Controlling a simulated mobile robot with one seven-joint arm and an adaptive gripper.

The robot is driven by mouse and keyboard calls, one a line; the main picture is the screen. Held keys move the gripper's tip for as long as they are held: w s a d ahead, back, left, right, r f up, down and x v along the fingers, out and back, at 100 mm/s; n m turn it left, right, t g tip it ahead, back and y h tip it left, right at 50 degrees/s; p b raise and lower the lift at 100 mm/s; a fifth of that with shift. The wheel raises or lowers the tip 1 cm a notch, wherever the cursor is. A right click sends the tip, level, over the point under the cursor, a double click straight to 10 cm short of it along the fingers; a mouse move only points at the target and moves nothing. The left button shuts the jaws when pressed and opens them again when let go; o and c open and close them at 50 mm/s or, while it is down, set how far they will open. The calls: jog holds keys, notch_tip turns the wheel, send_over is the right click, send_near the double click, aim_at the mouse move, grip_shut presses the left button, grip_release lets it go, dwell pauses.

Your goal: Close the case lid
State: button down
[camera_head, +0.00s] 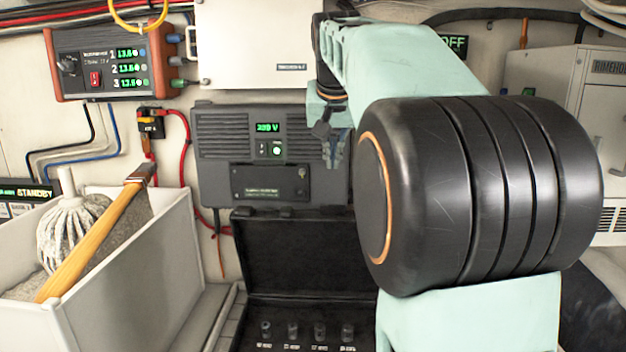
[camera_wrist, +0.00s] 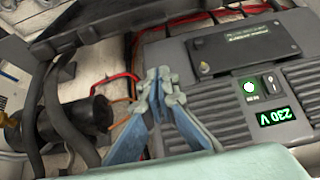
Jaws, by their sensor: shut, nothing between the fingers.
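The case is black and stands open at the bottom middle of the head view. Its raised lid (camera_head: 300,255) leans up near the wall below the grey inverter. The case base (camera_head: 255,318) holds several dark round-topped pieces in a row. My gripper (camera_head: 334,160) hangs above the lid, in front of the inverter, and is shut and empty. In the wrist view my gripper (camera_wrist: 163,88) has its fingertips together near the inverter's edge. My arm hides the right part of the case in the head view.
The grey inverter (camera_head: 225,170) reads 230 V and also fills the right of the wrist view (camera_wrist: 225,95). A white bin (camera_head: 120,270) at left holds a mop head (camera_head: 70,235) and a wooden-handled tool (camera_head: 95,235). Red cable (camera_head: 188,180) runs beside the inverter. A white cabinet (camera_head: 590,130) stands at right.

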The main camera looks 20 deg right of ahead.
jog(key=x, duration=1)
jog(key=shift+p, duration=0.3)
jog(key=s, duration=0.1)
jog(key=s+a, duration=0.1)
jog(key=s, duration=0.1)
jog(key=shift+f, duration=0.15)
jog(key=shift+s+a+f, duration=0.2)
jog(key=shift+s+f, duration=0.05)
jog(key=shift+s, duration=0.15)
jog(key=shift+f+b, duration=0.1)
jog(key=shift+b, duration=0.2)
